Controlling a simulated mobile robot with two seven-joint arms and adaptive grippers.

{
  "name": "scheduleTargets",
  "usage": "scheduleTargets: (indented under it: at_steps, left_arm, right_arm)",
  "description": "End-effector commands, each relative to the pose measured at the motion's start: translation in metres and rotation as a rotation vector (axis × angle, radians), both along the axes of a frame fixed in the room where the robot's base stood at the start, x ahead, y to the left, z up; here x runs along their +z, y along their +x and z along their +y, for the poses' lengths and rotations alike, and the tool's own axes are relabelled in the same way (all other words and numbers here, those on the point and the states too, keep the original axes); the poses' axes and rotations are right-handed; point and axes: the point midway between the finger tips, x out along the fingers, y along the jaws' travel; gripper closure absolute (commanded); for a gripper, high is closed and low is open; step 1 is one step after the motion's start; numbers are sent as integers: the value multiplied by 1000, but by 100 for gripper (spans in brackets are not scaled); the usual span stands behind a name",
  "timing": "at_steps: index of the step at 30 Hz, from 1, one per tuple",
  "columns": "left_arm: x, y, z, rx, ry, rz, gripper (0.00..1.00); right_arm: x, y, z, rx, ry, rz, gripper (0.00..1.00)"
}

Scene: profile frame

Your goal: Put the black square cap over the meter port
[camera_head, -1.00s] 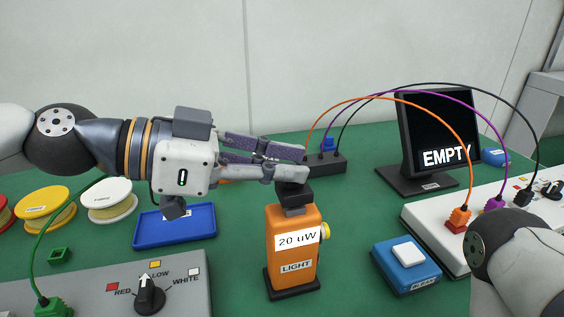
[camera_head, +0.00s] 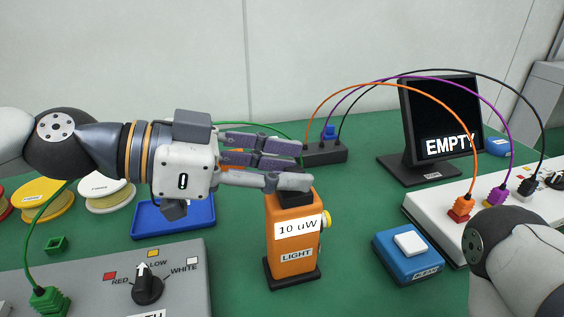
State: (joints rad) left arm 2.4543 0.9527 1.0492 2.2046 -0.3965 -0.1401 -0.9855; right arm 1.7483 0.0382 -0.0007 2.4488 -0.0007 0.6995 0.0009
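The orange light meter (camera_head: 292,252) stands upright on its black base in the middle of the table, with a label reading "10 uW" and a yellow round part on its right side. The black square cap (camera_head: 294,197) is at the meter's top, partly hidden behind the near finger. I see no gap between cap and meter. My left gripper (camera_head: 304,164) reaches in from the left at the cap's height, its fingers spread apart near and beyond the cap. Only a link of my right arm shows at the lower right; its gripper is out of view.
A blue tray (camera_head: 173,220) lies behind the grey control box (camera_head: 95,278) with its knob. A blue block with a white button (camera_head: 408,256) is right of the meter. A black monitor (camera_head: 438,120) reads "EMPTY". Cables arch from a black socket strip (camera_head: 325,154) to a white box (camera_head: 425,216).

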Motion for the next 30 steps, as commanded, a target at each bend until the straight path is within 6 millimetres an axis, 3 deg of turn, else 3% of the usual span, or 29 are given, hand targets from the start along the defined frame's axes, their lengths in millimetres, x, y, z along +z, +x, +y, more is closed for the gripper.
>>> scheduleTargets:
  at_steps: [12, 24, 30]
  left_arm:
    - [2, -1, 4, 1, -1, -1, 64]
    - [31, -29, 91, 3, -5, -5, 64]
    - [36, -35, 109, 1, -1, -1, 64]
  right_arm:
    - [0, 0, 0, 0, 0, 0, 60]
    - [0, 0, 0, 0, 0, 0, 60]
    - [0, 0, 0, 0, 0, 0, 60]
